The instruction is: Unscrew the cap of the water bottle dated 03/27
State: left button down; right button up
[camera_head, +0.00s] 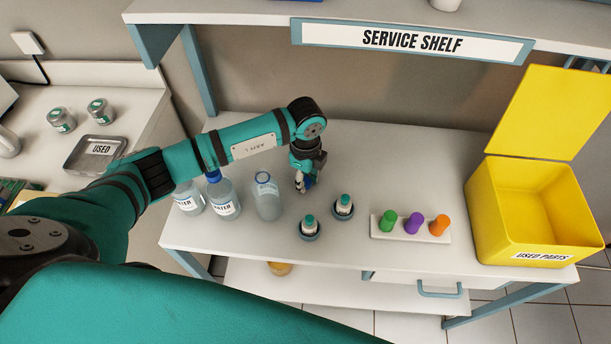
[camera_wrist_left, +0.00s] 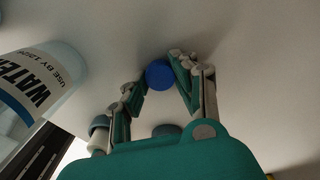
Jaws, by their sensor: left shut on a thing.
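Three water bottles stand in a row on the left of the shelf top: a left bottle (camera_head: 188,199) partly behind my arm, a middle bottle (camera_head: 224,203) with a blue cap, and a right bottle (camera_head: 267,203) whose neck looks open. Their dates are too small to read in the head view. In the left wrist view a bottle (camera_wrist_left: 38,82) at the left edge reads "USE BY 12/0", the rest unclear. My left gripper (camera_head: 302,184), right of the bottles, is shut on a loose blue cap (camera_wrist_left: 160,74). Whether the cap touches the shelf top, I cannot tell. My right gripper is out of view.
A white rack (camera_head: 405,236) holds green, purple and orange pieces. An open yellow "USED PARTS" bin (camera_head: 484,215) is at the right. A "USED" tray (camera_head: 79,166) lies on the left counter.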

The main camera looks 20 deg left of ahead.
pick_arm(q)
jog(key=shift+f, duration=0.1)
jog(key=shift+f, duration=0.15)
jog(key=c, duration=1)
grip_release()
jog(key=shift+r, duration=0.25)
notch_tip(320, 180, up, 12)
jog(key=shift+f+b, duration=0.1)
jog(key=shift+b, duration=1)
jog(key=shift+s, duration=0.15)
